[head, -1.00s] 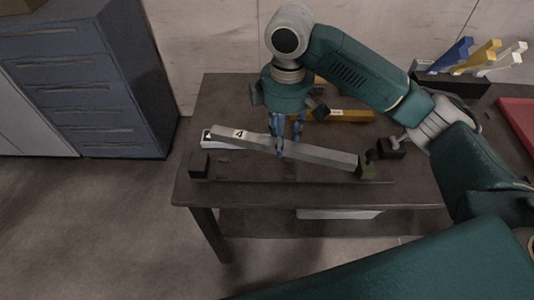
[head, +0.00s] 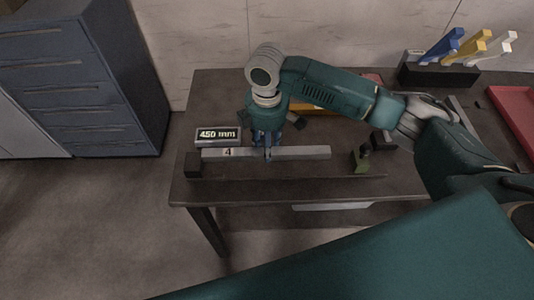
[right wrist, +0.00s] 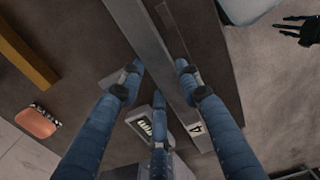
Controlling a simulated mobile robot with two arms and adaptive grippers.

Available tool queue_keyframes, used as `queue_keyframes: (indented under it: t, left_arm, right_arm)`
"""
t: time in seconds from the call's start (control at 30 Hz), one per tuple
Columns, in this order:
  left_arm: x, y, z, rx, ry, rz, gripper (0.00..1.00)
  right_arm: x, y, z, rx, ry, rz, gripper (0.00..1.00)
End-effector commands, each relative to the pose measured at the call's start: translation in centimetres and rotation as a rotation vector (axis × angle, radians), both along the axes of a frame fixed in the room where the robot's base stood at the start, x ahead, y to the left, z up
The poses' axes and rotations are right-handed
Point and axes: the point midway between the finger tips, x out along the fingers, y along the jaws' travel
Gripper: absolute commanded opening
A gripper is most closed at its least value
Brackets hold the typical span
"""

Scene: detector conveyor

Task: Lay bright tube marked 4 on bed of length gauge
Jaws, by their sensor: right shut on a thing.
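The bright tube marked 4 (head: 308,153) is a long grey bar lying level along the length gauge, its 4 near the left end. It also shows in the right wrist view (right wrist: 150,45). The gauge's dark bed (head: 300,176) runs along the table front, with an end block (head: 193,166) close to the tube's left end. A greenish upright (head: 361,160) stands right of the tube, with a gap. Whether the tube touches the bed is unclear. My right gripper (head: 268,153) is shut on the tube around its middle.
A display (head: 218,136) behind the tube reads 450 mm. A yellow bar (head: 313,109) lies behind my right arm. A rack (head: 440,76) with blue, yellow and white pieces and a red tray (head: 516,115) are at right. Blue-grey drawers (head: 90,80) stand left.

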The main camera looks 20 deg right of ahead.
Motion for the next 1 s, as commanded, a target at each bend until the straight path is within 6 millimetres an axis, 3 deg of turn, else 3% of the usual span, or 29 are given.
queue_keyframes:
  t: [0.5,0.87,0.9,0.97,1.0]
  left_arm:
    - [0.7,-0.6,0.9,-0.007,-0.011,-0.002,0.40]
    - [0.6,-0.5,0.9,-0.006,-0.009,-0.002,0.40]
    - [0.6,-0.5,0.9,-0.006,-0.009,-0.002,0.40]
    - [0.6,-0.5,0.8,-0.006,-0.009,-0.002,0.40]
    - [0.6,-0.4,0.8,-0.005,-0.008,-0.002,0.40]
  right_arm:
    - [0.1,0.0,-5.0,0.001,-0.002,0.000,0.00]
    - [0.1,0.1,-5.4,0.001,-0.003,0.000,0.00]
    - [0.1,0.0,-5.5,-0.001,-0.002,0.000,0.42]
    - [0.0,0.0,-5.5,0.000,-0.001,0.000,0.53]
    - [0.0,0.0,-5.5,0.000,-0.001,0.000,0.53]
